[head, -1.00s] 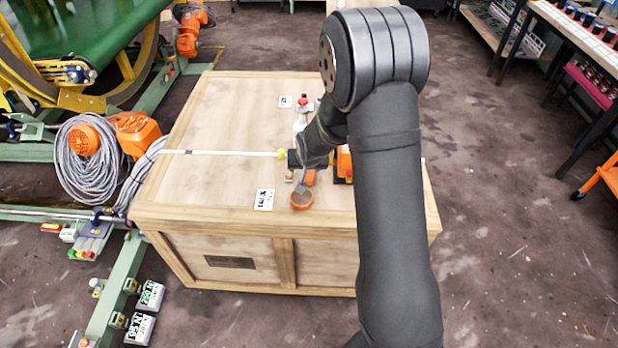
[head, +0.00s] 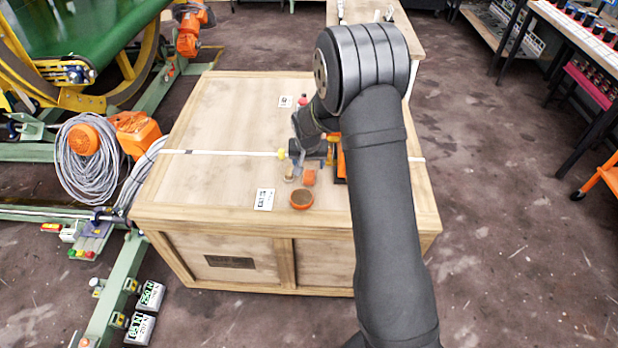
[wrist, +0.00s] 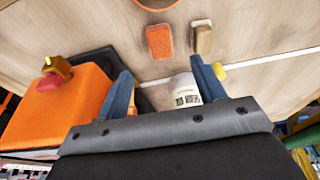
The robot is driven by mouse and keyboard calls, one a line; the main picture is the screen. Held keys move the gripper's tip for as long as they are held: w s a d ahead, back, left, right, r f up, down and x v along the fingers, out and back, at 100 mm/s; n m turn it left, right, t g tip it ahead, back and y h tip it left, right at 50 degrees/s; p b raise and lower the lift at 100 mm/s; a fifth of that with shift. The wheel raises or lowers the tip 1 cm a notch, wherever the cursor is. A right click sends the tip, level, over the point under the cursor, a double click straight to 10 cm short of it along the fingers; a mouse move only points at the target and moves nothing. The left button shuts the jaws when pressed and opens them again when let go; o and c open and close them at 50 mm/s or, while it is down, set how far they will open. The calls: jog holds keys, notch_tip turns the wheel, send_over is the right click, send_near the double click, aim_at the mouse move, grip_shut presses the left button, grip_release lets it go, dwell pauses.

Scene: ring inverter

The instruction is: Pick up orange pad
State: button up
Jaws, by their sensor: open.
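The orange pad (head: 309,177) is a small block lying on the wooden crate top, behind a round orange dish (head: 301,199). In the wrist view the pad (wrist: 159,41) lies ahead of the fingertips, near the middle top. My gripper (head: 311,160) is behind the pad in the head view, and its fingers are small and partly merged with other items there. In the wrist view my gripper (wrist: 160,68) has its two blue fingers spread apart, with no contact on the pad. A white labelled cylinder (wrist: 184,88) shows between the fingers; its depth is unclear.
A tan block (wrist: 202,37) lies just right of the pad in the wrist view. An orange body with a yellow knob (wrist: 70,100) stands close by the left finger. A white strap crosses the crate (head: 210,152). The crate's left part is mostly clear.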

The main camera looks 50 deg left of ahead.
aim_at(309, 175)
jog(key=shift+x, duration=4.3)
jog(key=shift+w+a+r, duration=0.1)
jog(key=shift+w+a, duration=0.1)
jog(key=shift+c, duration=0.2)
jog(key=c, duration=1)
